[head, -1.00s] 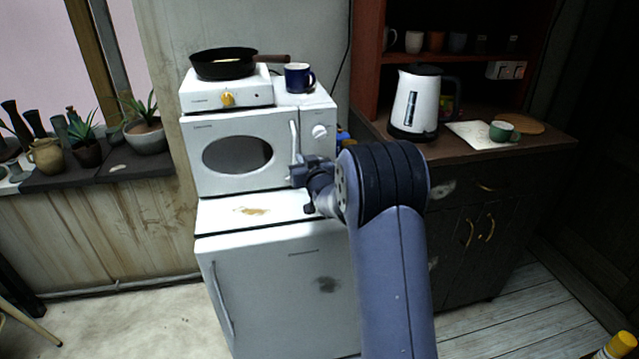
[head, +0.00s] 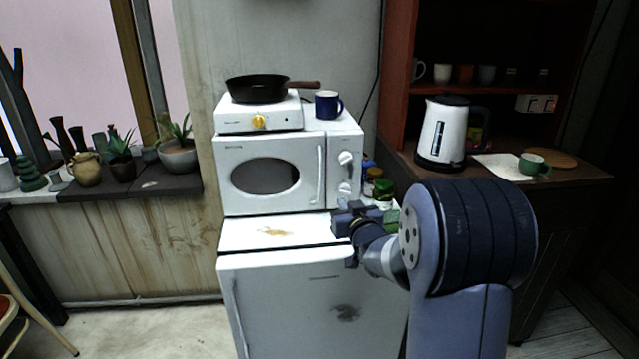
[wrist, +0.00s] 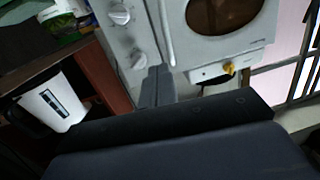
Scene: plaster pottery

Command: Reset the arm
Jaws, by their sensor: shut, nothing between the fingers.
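My gripper (head: 345,220) is at the end of my bent arm, in front of the lower right of the white microwave (head: 229,171). It is shut and empty. In the wrist view the fingers (wrist: 157,80) lie together, with the microwave's knobs and handle beyond them. I cannot tell whether they touch the microwave; they look apart from it. The microwave door is closed, and its handle (head: 320,176) is upright.
A hot plate (head: 240,122) with a black pan (head: 258,90) and a blue mug (head: 327,105) sit on the microwave, which stands on a white fridge (head: 285,300). A white kettle (head: 440,135) and green cup (head: 531,163) stand on the dark cabinet. Potted plants line the left sill.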

